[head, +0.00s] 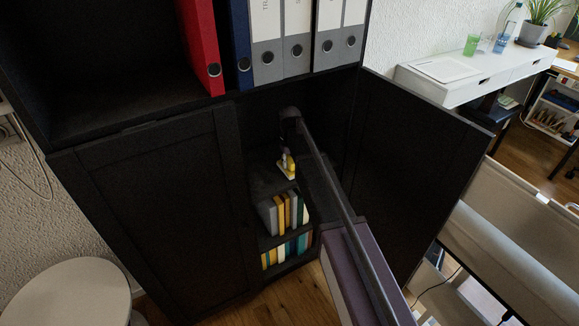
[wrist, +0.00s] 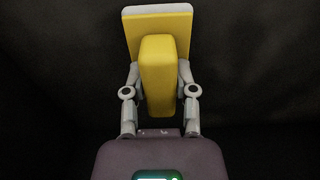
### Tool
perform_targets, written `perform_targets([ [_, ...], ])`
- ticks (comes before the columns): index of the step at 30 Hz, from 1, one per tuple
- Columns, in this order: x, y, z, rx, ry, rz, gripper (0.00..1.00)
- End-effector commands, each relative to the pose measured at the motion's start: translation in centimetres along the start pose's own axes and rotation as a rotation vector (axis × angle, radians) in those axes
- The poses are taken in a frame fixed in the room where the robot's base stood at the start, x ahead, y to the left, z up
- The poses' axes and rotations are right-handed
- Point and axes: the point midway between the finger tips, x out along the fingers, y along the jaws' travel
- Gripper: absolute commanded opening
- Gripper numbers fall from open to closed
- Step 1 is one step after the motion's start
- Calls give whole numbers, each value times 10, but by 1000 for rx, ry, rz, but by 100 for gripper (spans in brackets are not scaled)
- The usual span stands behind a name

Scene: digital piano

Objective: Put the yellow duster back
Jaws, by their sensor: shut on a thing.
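The yellow duster (wrist: 158,70) has a yellow block handle and a wider yellow pad with a pale grey layer at its far end. In the wrist view my gripper (wrist: 160,85) is shut on the handle, one finger on each side. In the head view the duster (head: 287,167) is small and sits inside the open right half of the dark cabinet (head: 150,200), above a row of books. My gripper (head: 285,155) is there too, partly dark. I cannot tell whether the duster touches the shelf below it.
The cabinet's right door (head: 410,150) stands open; its left door looks shut. Books (head: 285,212) fill two lower shelves. Binders (head: 265,40) stand on the open shelf above.

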Motion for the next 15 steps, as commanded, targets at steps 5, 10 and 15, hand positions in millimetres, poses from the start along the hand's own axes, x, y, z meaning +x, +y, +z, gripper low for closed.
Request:
perform_targets([
  [5,2,0,0,0,0,0,0],
  [10,2,1,0,1,0,0,0],
  [15,6,1,0,1,0,0,0],
])
